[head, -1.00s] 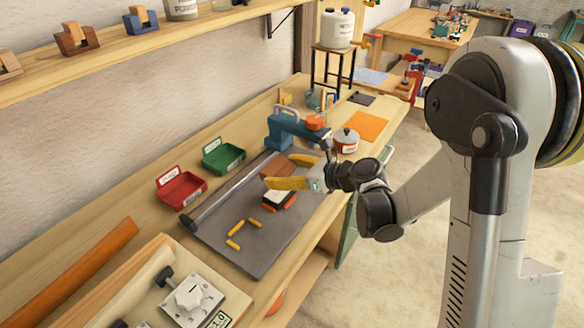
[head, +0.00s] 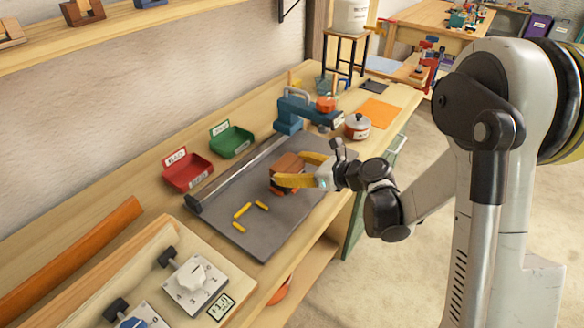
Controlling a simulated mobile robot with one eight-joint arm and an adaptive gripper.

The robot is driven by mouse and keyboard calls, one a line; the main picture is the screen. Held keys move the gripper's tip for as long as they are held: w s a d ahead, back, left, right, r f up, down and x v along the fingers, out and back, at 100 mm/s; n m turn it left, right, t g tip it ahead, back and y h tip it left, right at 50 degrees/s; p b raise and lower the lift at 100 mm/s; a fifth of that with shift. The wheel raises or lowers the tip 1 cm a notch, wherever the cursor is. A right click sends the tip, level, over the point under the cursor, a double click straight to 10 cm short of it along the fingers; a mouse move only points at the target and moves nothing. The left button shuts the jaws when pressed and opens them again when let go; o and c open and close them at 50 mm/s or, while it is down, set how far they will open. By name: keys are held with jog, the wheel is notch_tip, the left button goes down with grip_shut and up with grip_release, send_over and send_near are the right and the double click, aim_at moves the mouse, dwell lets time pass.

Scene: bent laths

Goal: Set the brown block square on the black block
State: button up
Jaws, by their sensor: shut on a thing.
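The brown block (head: 287,164) is between the yellow fingers of my gripper (head: 289,168), over the dark grey board on the workbench. The near finger crosses its front, and the far finger is behind its right side. A low block with black and orange faces (head: 284,190) shows only in part just under the near finger; the brown block and the finger hide most of it. I cannot tell whether the brown block touches it or sits square to it.
Several yellow sticks (head: 241,211) lie on the grey board (head: 262,236) at the near left. A long metal bar (head: 240,166) runs along the board's back edge. Red (head: 187,173) and green (head: 231,141) bins stand behind. A blue tool (head: 292,113) and a pot (head: 357,127) stand farther right.

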jog(key=shift+f+b, duration=0.55)
jog(key=shift+f, duration=0.05)
jog(key=o, duration=1.2)
jog(key=s+d+r+n+h, duration=0.3)
jog(key=s+d+n, duration=0.2)
jog(key=s+n, duration=0.3)
jog(key=s+d+r+n+h, duration=0.3)
jog(key=s+d+n, duration=0.3)
jog(key=s+n, duration=0.3)
jog(key=s+d+r+n+g+h, duration=0.1)
jog(key=s+d+r+n+h, duration=0.2)
jog(key=s+d+n, duration=0.3)
jog(key=shift+s+r+n+h, duration=0.15)
jog(key=shift+s+n+h, duration=0.75)
jog(key=shift+s+n, duration=0.6)
